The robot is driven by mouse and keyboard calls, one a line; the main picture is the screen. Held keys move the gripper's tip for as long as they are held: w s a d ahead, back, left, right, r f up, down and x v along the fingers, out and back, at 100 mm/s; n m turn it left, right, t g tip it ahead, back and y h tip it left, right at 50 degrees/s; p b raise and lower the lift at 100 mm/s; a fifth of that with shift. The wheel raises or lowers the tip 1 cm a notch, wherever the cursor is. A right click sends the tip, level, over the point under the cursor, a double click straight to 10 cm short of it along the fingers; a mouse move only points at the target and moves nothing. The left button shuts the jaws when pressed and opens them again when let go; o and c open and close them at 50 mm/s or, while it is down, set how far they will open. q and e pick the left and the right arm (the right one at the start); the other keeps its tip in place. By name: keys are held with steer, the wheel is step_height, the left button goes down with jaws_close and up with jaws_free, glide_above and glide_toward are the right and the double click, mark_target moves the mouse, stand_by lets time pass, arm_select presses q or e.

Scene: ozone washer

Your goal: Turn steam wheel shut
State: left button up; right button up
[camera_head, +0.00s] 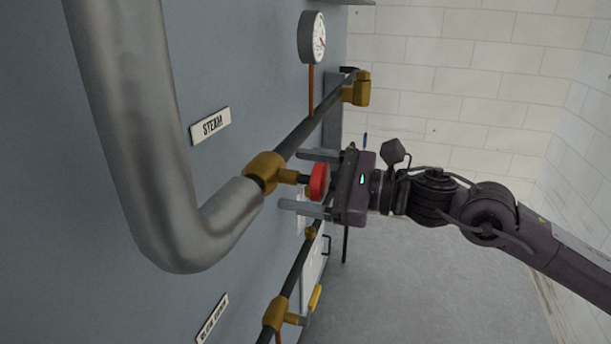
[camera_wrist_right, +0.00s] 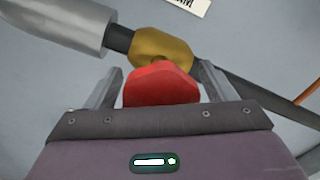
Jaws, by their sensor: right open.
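The red steam wheel (camera_head: 319,182) sits on a brass valve (camera_head: 265,171) in a dark pipe, below the STEAM label (camera_head: 210,125). My right gripper (camera_head: 304,180) is open, with its two fingers on either side of the wheel. In the right wrist view the red wheel (camera_wrist_right: 161,84) lies between the two fingers, with a gap at each side, and the brass valve (camera_wrist_right: 162,47) is behind it. Part of the wheel is hidden by the gripper body. My left gripper is not in view.
A large grey pipe (camera_head: 150,130) bends into the valve from the left. A pressure gauge (camera_head: 313,38) stands above the dark pipe. A lower brass valve with a yellow handle (camera_head: 315,298) is below. The floor (camera_head: 430,280) at right is clear.

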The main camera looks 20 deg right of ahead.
steer(key=c, duration=1)
